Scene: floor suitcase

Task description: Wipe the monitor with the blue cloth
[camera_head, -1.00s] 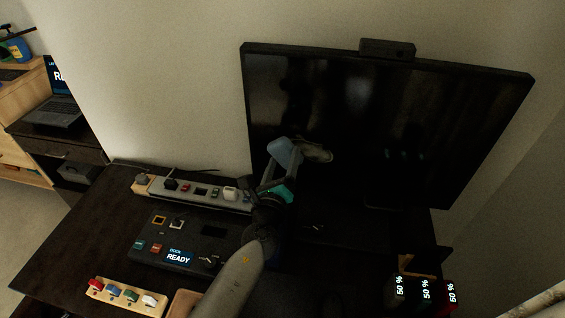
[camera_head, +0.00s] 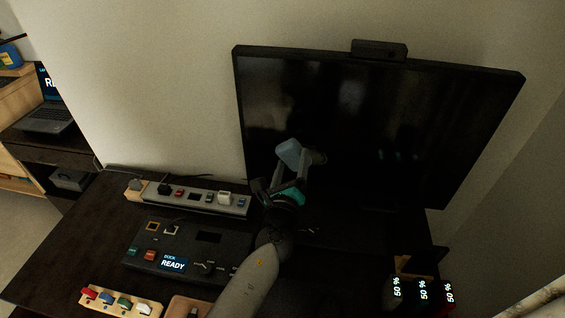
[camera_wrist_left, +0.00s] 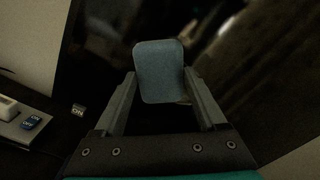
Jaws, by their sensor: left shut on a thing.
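The monitor (camera_head: 400,125) is a large black screen standing at the back of the dark desk, against the wall. A faint smudge-like patch or reflection shows on its lower left, beside the cloth. My left gripper (camera_head: 291,170) is shut on the blue cloth (camera_head: 288,152) in front of the monitor's lower left part. In the left wrist view the cloth (camera_wrist_left: 160,72) is a flat blue-grey pad between the fingertips (camera_wrist_left: 160,90), with the dark screen behind it. I cannot tell whether the cloth touches the screen. My right gripper is not in view.
A power strip (camera_head: 200,199) and a dock panel (camera_head: 190,248) reading READY lie left of my arm. A wooden switch block (camera_head: 120,302) is at the front left. Displays reading 50 % (camera_head: 422,290) stand at the right. A small black box (camera_head: 379,50) tops the monitor.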

